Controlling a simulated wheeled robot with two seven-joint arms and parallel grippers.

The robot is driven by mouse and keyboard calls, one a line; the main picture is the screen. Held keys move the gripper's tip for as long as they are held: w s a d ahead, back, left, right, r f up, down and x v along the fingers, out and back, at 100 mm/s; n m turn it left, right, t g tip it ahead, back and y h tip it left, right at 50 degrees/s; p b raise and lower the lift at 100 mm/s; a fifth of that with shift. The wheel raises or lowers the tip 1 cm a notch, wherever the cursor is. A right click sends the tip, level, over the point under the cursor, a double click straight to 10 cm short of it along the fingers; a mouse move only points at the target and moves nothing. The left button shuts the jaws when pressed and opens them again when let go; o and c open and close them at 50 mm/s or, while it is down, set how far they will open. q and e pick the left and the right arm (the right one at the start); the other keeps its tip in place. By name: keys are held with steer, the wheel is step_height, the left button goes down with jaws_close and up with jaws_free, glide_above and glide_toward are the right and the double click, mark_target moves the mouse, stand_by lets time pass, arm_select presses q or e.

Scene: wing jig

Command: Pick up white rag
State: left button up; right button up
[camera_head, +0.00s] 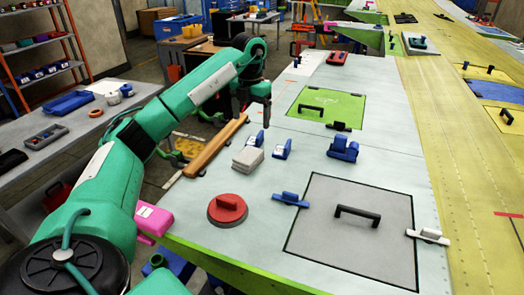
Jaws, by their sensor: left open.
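A folded, pale grey-white cloth stack (247,160), which looks like the white rag, lies on the light wing panel (310,190) near its left edge. My left gripper (254,113) hangs from the green arm with its dark fingers pointing down. It is open and empty, above and beyond the cloth in the picture, apart from it. My right gripper is out of view.
A wooden bar (213,147) lies left of the cloth. Small blue tools (283,150) sit to its right. A red round tool (227,208) is nearer. A grey panel with a black handle (357,214) lies at right, a green panel (330,108) beyond.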

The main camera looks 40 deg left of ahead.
arm_select(q)
glide_above(249, 154)
steer(key=w, duration=0.1)
step_height(249, 154, down, 7)
steer(key=shift+w+a+r, duration=0.1)
steer(key=shift+w+a, duration=0.05)
steer(key=shift+f+p, duration=0.35)
steer(key=shift+f, duration=0.2)
steer(key=shift+s+f+p, duration=0.25)
steer(key=shift+f+p, duration=0.25)
steer(key=shift+f, duration=0.1)
steer(key=f, duration=0.1)
steer(key=f+p, duration=0.1)
steer(key=shift+s+f, duration=0.35)
steer(key=shift+f+p, duration=0.4)
steer(key=shift+f, duration=0.4)
steer(key=c, duration=1.1)
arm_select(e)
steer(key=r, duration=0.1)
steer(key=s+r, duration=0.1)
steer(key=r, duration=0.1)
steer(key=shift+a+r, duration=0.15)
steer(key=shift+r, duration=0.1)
